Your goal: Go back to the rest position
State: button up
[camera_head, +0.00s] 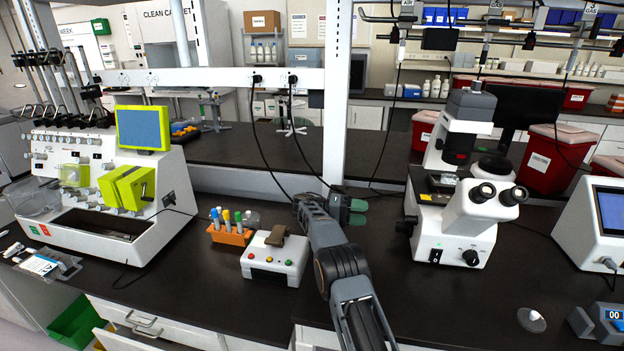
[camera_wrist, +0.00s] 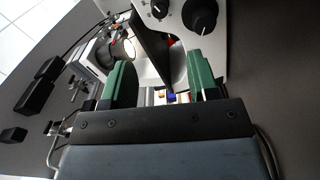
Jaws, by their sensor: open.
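My gripper (camera_head: 357,212) is at the end of my arm, above the dark bench in the middle of the head view. Its green fingertips point right, toward the white microscope (camera_head: 455,215). In the wrist view my gripper (camera_wrist: 160,85) shows its two green fingers apart, with nothing held between them. The microscope (camera_wrist: 205,45) also shows beyond the fingers in the wrist view, with its black knobs near the top. The gripper appears apart from the microscope.
The cell processor (camera_head: 95,195) with a yellow-green screen stands at left. An orange tube rack (camera_head: 231,236) and a white button box (camera_head: 272,262) sit left of my arm. A red bin (camera_head: 548,160) stands behind right. A clear dish (camera_head: 531,319) lies at front right.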

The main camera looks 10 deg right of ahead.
jog(key=s+a+r+n+t+y, duration=0.2)
jog(key=s+r+n+t+y, duration=0.15)
jog(key=s, duration=0.25)
jog(key=s+a+r+n+t+y, duration=0.2)
jog(key=s+r+n+t+y, duration=0.15)
jog(key=s, duration=0.25)
jog(key=s+a+f+t+y, duration=0.2)
jog(key=s+a+f+y, duration=0.1)
jog(key=s, duration=0.6)
jog(key=s+a+f+t+y, duration=0.2)
jog(key=s+a+f+y, duration=0.1)
jog(key=s+a+y, duration=0.3)
jog(key=s+a, duration=0.2)
jog(key=s, duration=0.2)
jog(key=shift+s+a+t, duration=0.15)
jog(key=shift+s+t, duration=0.05)
jog(key=shift+t, duration=0.1)
jog(key=shift+c, duration=0.5)
